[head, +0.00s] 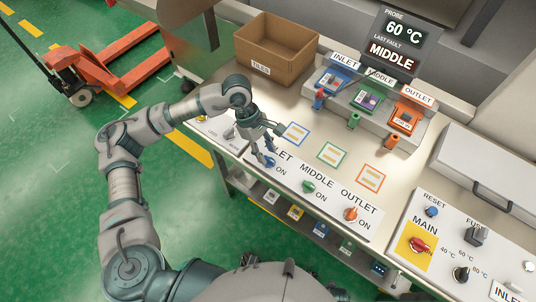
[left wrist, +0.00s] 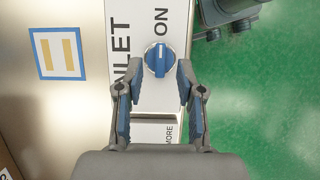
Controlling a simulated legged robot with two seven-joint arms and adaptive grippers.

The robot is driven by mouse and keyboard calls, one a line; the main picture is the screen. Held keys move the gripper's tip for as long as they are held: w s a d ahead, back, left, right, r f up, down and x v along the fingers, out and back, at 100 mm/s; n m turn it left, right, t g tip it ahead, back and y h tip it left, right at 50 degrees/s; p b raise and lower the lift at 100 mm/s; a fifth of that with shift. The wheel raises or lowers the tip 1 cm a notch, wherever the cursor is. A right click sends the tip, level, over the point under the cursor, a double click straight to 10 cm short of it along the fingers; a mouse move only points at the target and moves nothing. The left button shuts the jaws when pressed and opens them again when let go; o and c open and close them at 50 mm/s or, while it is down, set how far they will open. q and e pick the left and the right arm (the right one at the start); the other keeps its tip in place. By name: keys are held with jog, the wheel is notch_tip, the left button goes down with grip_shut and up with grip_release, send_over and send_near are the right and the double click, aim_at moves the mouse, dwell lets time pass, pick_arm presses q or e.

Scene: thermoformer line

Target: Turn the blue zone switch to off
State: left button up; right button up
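The blue zone switch (left wrist: 158,60) is a round blue knob with a raised handle on the white INLET label plate. In the left wrist view its handle lies along the picture's vertical, toward the word ON. In the head view the blue switch (head: 270,161) is partly covered by my left gripper (head: 266,147). In the left wrist view my left gripper (left wrist: 154,70) is open and empty, its blue-padded fingertips to either side of the knob's near edge. I see no clear contact. My right gripper is not in view.
The green MIDDLE switch (head: 308,186) and orange OUTLET switch (head: 351,214) sit along the same panel, toward the right. A MAIN switch (head: 419,244) is farther right. A cardboard TILES box (head: 262,60) stands behind. A display (head: 398,42) reads 60 °C, last fault MIDDLE.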

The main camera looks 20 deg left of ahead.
aim_at(269, 160)
pick_arm(q)
jog(key=shift+x, duration=1)
jog(key=shift+f, duration=0.25)
jog(key=shift+d, duration=0.1)
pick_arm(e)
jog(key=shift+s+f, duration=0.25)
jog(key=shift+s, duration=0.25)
pick_arm(q)
grip_shut()
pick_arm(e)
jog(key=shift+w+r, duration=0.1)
